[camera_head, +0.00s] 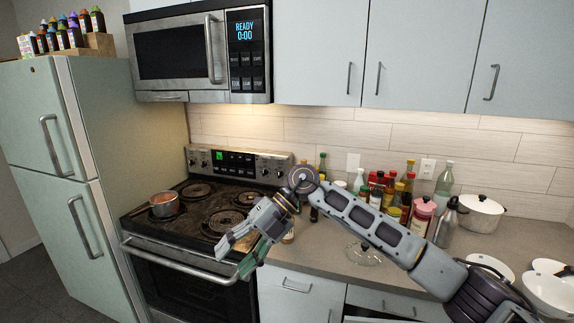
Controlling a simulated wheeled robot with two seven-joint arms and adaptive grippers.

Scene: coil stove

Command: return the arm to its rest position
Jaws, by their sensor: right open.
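My right arm (365,222) reaches in from the lower right across the counter. Its gripper (236,256) is open and empty, in front of the stove's right front edge, with the fingers pointing down and to the left. The coil stove (180,222) stands behind and to the left of the gripper. A small pot (165,204) with reddish contents sits on the stove's left front area. My left gripper is not in view.
A counter (325,240) right of the stove holds several bottles and jars (385,190), a metal bottle (446,225), a white lidded pot (480,212), a glass lid (363,254) and white dishes (548,290). A fridge (90,150) stands left. A microwave (185,50) hangs above the stove.

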